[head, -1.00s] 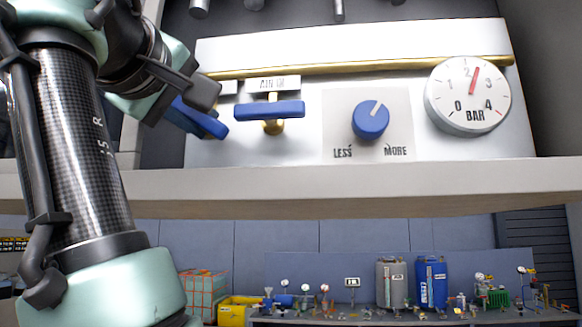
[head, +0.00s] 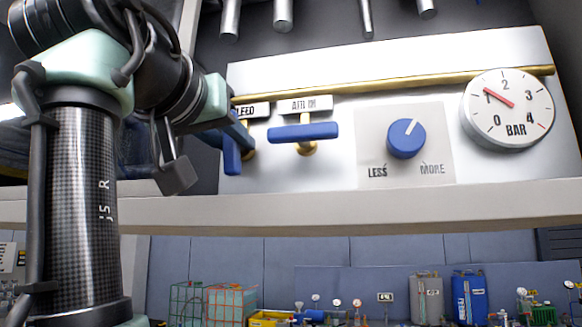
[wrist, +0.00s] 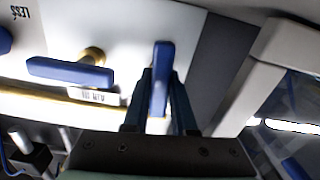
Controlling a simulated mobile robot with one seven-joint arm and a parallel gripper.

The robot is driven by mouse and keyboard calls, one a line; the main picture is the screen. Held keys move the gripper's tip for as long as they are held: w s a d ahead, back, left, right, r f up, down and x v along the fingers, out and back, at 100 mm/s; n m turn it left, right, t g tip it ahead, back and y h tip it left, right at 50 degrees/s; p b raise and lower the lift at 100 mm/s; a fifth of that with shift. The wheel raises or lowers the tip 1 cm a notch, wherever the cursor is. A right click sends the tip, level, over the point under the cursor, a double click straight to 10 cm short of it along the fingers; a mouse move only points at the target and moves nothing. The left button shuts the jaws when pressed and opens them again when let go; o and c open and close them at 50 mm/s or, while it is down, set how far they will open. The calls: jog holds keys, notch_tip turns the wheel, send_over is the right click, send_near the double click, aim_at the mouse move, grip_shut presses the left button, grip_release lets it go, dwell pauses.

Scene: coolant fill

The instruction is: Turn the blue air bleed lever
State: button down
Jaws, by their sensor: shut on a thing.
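The blue air bleed lever (head: 232,156) hangs about upright under a partly hidden label ending in "LEED" (head: 246,110) at the panel's left end in the head view. In the wrist view the lever (wrist: 161,72) stands between the two dark fingers of my gripper (wrist: 160,84). My gripper is shut on it. In the head view my arm and fingers hide part of the lever and its label. A second blue lever (head: 290,133), marked AIR IN, lies almost level to the right; it also shows in the wrist view (wrist: 68,72).
A blue LESS/MORE knob (head: 406,138) and a round BAR gauge (head: 508,108), its needle near 1, are further right on the panel. A brass pipe (head: 400,84) runs above the levers. A pale ledge (head: 400,196) runs below. Metal rods hang above.

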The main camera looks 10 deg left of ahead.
jog(key=shift+m, duration=0.5)
jog(key=c, duration=0.7)
grip_release()
